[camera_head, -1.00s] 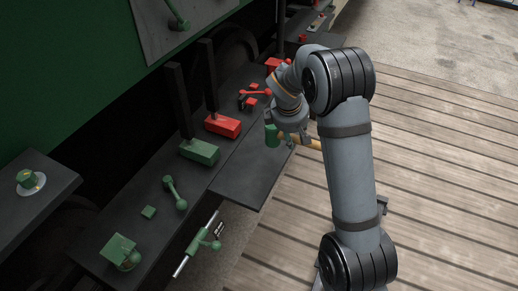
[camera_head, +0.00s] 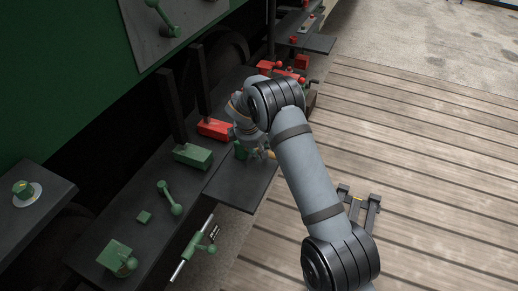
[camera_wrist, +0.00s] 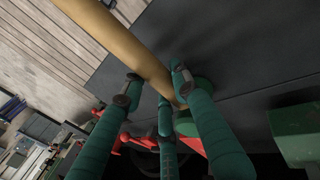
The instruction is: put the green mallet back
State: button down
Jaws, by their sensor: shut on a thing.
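The green mallet has a green head (camera_head: 240,151) and a light wooden handle (camera_head: 269,154). My gripper (camera_head: 257,156) is shut on the handle near the head, partly hidden by my arm in the head view. The mallet is over or on the dark lower plate (camera_head: 240,188); I cannot tell if it touches. In the wrist view, my gripper's green-wrapped fingers (camera_wrist: 158,88) close around the wooden handle (camera_wrist: 120,40), which runs to the upper left. The green head (camera_wrist: 196,116) shows behind the fingers.
A green block with a dark upright (camera_head: 193,157) and a red one (camera_head: 216,129) stand on the dark ledge beside the plate. Green levers and red parts (camera_head: 290,75) line the ledge.

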jog(key=c, duration=1.3)
grip_release()
jog(key=shift+c, duration=0.2)
jog(key=shift+f, duration=0.2)
jog(key=v, duration=1)
jog(key=shift+s+b, duration=0.2)
jog(key=shift+b, duration=0.15)
